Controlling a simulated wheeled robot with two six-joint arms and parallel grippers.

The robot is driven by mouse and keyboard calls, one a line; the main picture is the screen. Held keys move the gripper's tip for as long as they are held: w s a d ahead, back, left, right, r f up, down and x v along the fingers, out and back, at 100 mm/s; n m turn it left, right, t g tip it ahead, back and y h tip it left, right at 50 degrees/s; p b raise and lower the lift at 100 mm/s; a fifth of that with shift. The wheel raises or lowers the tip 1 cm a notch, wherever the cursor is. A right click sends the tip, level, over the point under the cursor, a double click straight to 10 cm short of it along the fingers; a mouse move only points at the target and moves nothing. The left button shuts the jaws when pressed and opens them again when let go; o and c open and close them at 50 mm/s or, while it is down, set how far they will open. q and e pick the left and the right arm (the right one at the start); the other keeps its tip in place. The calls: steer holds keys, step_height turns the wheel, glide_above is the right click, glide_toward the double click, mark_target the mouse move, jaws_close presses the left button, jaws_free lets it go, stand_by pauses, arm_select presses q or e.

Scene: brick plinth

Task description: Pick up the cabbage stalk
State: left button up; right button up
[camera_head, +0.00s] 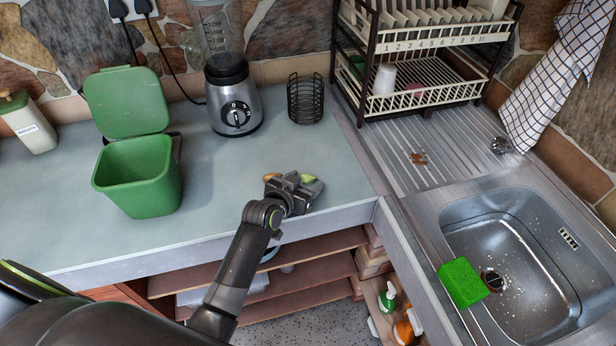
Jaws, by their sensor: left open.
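My left gripper (300,182) reaches over the counter (225,185) near its front edge and is open. A small pale green piece (309,177), which looks like the cabbage stalk, shows just beyond the fingers. The gripper hides part of it, and I cannot tell whether the fingers touch it. A small orange-brown piece (271,177) shows on the left side of the gripper, also partly hidden. My right gripper is not in view.
A green bin (140,180) with a raised lid stands left on the counter. A blender (234,100) and a black wire holder (305,100) stand behind. Right are a dish rack (425,98), brown scraps on the drainboard (417,158), and a sink (520,250) with a green sponge (462,283).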

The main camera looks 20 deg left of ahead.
arm_select(q)
steer(key=shift+c, duration=0.4)
steer(key=c, duration=1)
steer(key=shift+o, duration=0.2)
step_height(320, 180, up, 10)
steer(key=shift+b, duration=0.4)
steer(key=shift+r, duration=0.1)
